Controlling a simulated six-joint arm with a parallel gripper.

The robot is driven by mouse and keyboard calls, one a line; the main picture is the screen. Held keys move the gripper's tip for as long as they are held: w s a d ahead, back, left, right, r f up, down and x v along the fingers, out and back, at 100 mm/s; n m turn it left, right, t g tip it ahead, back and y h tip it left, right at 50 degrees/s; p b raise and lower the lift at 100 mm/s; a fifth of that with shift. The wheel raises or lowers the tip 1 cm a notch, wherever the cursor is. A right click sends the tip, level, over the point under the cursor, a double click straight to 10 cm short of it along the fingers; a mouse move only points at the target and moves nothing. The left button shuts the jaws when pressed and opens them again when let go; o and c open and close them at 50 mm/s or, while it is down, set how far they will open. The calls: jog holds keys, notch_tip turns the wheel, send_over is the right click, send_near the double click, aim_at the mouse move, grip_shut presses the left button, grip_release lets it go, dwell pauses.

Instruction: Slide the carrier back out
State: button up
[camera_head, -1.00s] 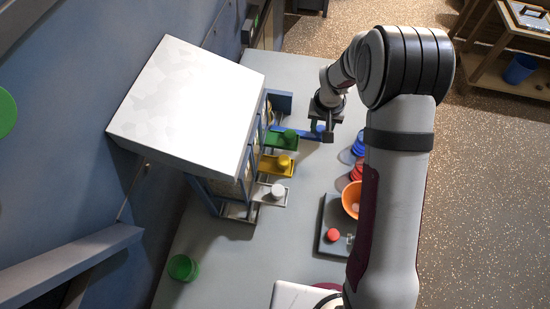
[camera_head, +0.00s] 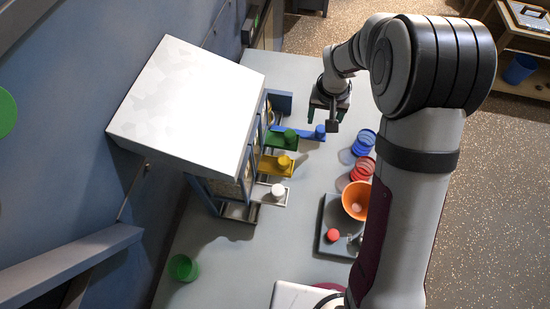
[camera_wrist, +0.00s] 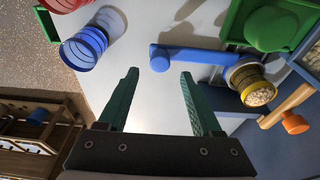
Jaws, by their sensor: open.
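The blue carrier (camera_head: 300,130) sticks out from the right side of the white-topped elevator housing, its round blue knob (camera_head: 320,131) at the outer end. In the wrist view the blue bar (camera_wrist: 195,55) runs from the knob (camera_wrist: 160,62) to a ring with a yellow-rimmed cup of pale grains (camera_wrist: 252,85). My gripper (camera_head: 326,115) is open and empty, just beyond the knob in the head view. In the wrist view the green fingers of my gripper (camera_wrist: 160,76) are spread, with the knob past their tips. The knob looks free of both fingers.
Green (camera_head: 285,140), yellow (camera_head: 277,165) and white (camera_head: 270,193) carriers stick out beside the blue one. Blue rings (camera_head: 363,143), red rings (camera_head: 363,168) and an orange bowl (camera_head: 355,200) stand on the right. A green cup (camera_head: 183,267) stands front left, with clear table around it.

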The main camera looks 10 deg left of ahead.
notch_tip(320, 180, up, 6)
jog(key=shift+r, duration=0.25)
jog(key=shift+s, duration=0.1)
